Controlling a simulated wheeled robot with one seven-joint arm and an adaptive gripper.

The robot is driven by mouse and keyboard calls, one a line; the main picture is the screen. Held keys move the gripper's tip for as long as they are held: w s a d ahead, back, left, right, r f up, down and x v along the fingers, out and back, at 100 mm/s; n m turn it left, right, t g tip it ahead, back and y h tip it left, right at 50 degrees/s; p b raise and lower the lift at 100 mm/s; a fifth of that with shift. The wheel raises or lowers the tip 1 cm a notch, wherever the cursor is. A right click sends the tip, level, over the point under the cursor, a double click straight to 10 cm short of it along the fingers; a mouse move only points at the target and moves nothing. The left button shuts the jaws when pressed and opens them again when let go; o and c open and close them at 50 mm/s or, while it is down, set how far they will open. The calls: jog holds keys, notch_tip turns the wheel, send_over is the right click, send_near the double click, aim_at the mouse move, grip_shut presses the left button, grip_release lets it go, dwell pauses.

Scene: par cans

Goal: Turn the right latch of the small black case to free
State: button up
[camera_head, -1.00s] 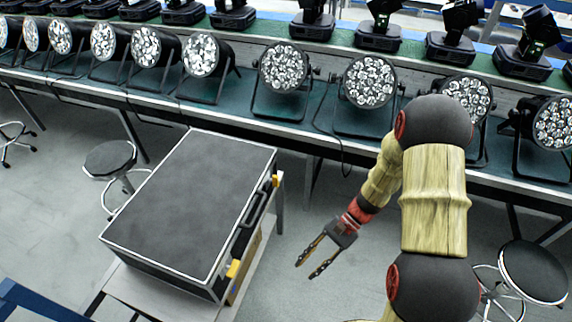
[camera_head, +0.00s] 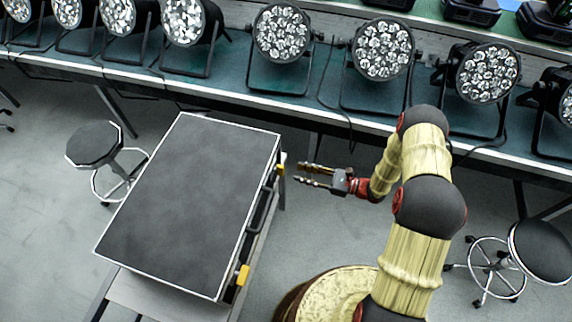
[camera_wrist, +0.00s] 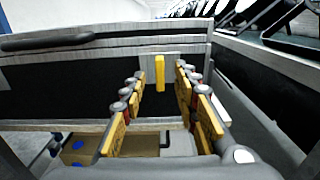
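The small black case (camera_head: 190,205) lies closed on a small table, with its handle side facing right towards my arm. One yellow latch (camera_head: 281,169) is near the far end of that side and another yellow latch (camera_head: 243,275) near the near end. My gripper (camera_head: 299,173) is open and empty, just right of the far latch and apart from it in the head view. In the wrist view the far latch (camera_wrist: 159,72) stands upright on its pale plate, seen between the two fingers, right of the handle (camera_wrist: 47,41). Contact cannot be seen.
A long green-topped bench (camera_head: 235,75) with several par lights runs behind the case. The small table (camera_head: 150,292) carries the case. A cardboard box (camera_wrist: 88,152) shows below it. Black stools (camera_head: 92,144) stand left and right (camera_head: 545,250).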

aim_at(280, 170)
jog(key=b+x, duration=0.1)
jog(key=x, duration=0.6)
jog(key=shift+a, duration=0.15)
jog(key=shift+f, duration=0.1)
jog(key=shift+c, duration=0.4)
grip_shut()
